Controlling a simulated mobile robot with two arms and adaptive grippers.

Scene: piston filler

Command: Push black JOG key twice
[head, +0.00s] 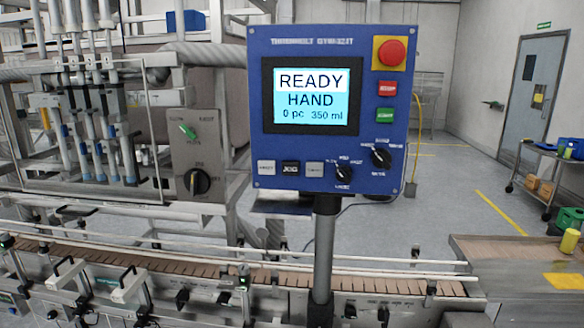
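The black JOG key (290,168) sits in the bottom row of the blue control panel (260,100), between a grey key (266,167) on its left and another grey key (315,169) on its right. It is labelled JOG in white. The panel's screen (311,95) reads READY, HAND, 0 pc, 350 ml. Neither of my grippers shows in the head view.
The panel has a red mushroom button (391,53), a red key (387,88), a green key (384,116) and two black rotary knobs (381,156). It stands on a post (322,255) before a conveyor (200,270). Filling nozzles (100,140) stand at left.

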